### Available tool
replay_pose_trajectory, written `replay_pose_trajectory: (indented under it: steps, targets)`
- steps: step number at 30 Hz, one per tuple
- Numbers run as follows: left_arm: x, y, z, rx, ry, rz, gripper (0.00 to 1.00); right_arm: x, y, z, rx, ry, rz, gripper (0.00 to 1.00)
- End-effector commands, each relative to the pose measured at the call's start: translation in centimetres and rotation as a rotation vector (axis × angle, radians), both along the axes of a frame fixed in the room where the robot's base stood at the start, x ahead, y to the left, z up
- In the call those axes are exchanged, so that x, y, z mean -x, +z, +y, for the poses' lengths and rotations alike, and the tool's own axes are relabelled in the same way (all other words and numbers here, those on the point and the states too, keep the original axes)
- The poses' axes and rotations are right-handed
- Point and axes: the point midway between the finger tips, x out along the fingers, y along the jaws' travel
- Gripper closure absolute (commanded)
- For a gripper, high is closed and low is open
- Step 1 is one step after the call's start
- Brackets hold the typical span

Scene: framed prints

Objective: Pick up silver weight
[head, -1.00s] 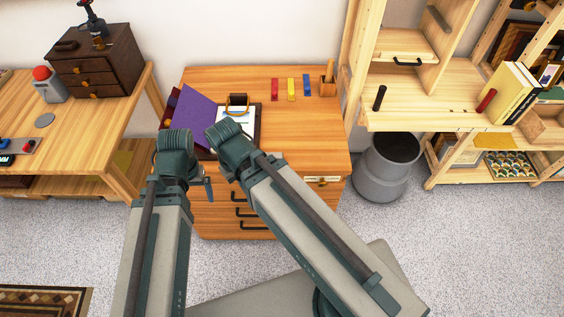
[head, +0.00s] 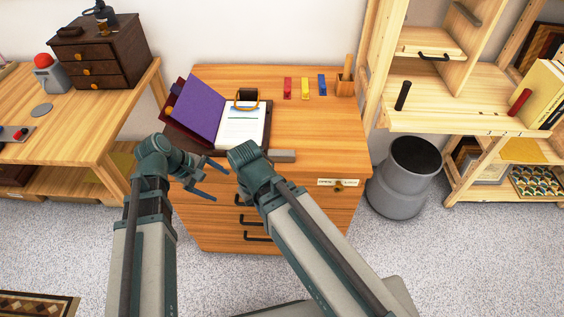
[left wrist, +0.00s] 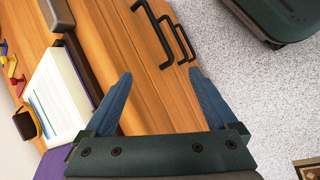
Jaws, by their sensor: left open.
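A grey block, apparently the silver weight (head: 283,156), lies on the front edge of the wooden desk (head: 320,128), just right of the open binder. In the left wrist view, the grey block (left wrist: 57,14) is at the upper left corner, partly cut off. My left gripper (head: 222,184) is in front of the desk's drawers, left of and lower than the block in the head view. Its two blue fingers (left wrist: 161,73) are spread and empty. My right arm's wrist stands beside the block in the head view; its fingers do not show.
Red, yellow and blue items and a wooden holder (head: 345,85) stand at the back. Black drawer handles (head: 257,237) jut from the front. A grey bin (head: 404,178) is at right.

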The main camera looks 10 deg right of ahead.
Motion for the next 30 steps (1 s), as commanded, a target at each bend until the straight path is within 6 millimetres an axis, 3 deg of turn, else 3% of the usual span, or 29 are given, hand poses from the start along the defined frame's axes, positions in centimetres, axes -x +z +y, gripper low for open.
replay_pose_trajectory:
  steps: [9, 15, 23, 30]
  targets:
    - [-3.2, 5.8, -6.8, 0.444, 0.466, 0.396, 0.09, 0.0, 0.0, 0.0, 0.000, 0.000, 0.000, 1.00]
    - [-3.9, 8.1, -8.4, 0.574, 0.586, 0.569, 0.09, 0.0, 0.0, 0.0, 0.000, 0.000, 0.000, 1.00]
    - [-4.0, 8.0, -9.2, 0.592, 0.603, 0.600, 0.09, 0.0, -0.5, 0.0, 0.000, 0.000, 0.000, 1.00]
    - [-4.4, 5.6, -13.0, 0.590, 0.599, 0.599, 0.09, 0.0, -2.9, 0.0, 0.000, 0.000, 0.000, 1.00]
